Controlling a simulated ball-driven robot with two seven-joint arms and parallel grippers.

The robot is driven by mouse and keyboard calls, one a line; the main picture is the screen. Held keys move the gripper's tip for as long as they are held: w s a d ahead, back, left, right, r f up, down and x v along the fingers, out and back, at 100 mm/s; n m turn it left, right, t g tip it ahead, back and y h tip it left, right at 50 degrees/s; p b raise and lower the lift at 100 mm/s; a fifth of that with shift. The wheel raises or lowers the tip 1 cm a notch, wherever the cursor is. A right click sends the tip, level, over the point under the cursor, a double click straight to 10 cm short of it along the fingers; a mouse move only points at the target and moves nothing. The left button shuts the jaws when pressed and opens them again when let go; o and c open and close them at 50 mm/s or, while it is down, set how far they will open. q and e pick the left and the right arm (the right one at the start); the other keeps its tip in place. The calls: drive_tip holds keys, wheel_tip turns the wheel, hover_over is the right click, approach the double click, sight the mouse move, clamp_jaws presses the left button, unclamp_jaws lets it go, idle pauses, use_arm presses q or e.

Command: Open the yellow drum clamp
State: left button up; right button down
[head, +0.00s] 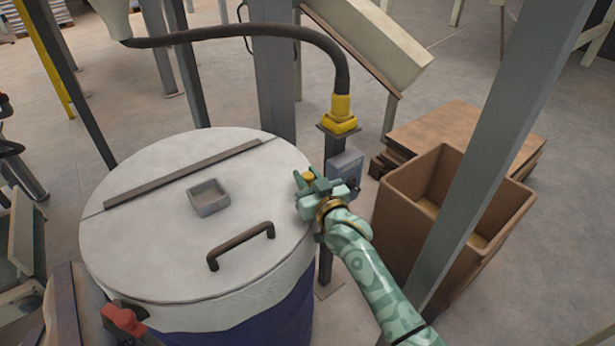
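The large drum has a pale round lid (170,230) and a dark blue body (255,322). My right gripper (306,190), pale green, is at the right edge of the lid. A small yellow piece (308,176) shows among its fingers, perhaps part of the yellow clamp. The fingers hide most of that piece, so I cannot tell if they grip it or only touch it. A red clamp-like part (122,319) is at the drum's front left rim. My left gripper is not in view.
The lid carries a dark handle (240,246) and a small grey box (208,197). A grey control box (345,170) on a post and a yellow hose fitting (341,114) stand just beyond my gripper. A brown bin (408,225) and a grey beam (487,150) are to the right.

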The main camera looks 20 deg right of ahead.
drive_tip(key=shift+s+r+n+y+p, duration=0.15)
drive_tip(key=shift+r+n+y+p, duration=0.15)
drive_tip(key=shift+n+y+p, duration=0.25)
drive_tip(key=shift+s+a+f+n+y, duration=0.15)
drive_tip(key=shift+s+n+y, duration=0.1)
drive_tip(key=shift+y, duration=0.4)
drive_tip(key=shift+f, duration=0.15)
drive_tip(key=c, duration=1.1)
unclamp_jaws()
drive_tip(key=shift+c, duration=0.2)
drive_tip(key=p+v, duration=0.4)
drive_tip(key=v, duration=1.2)
drive_tip(key=shift+s+r, duration=0.15)
drive_tip(key=shift+r, duration=0.1)
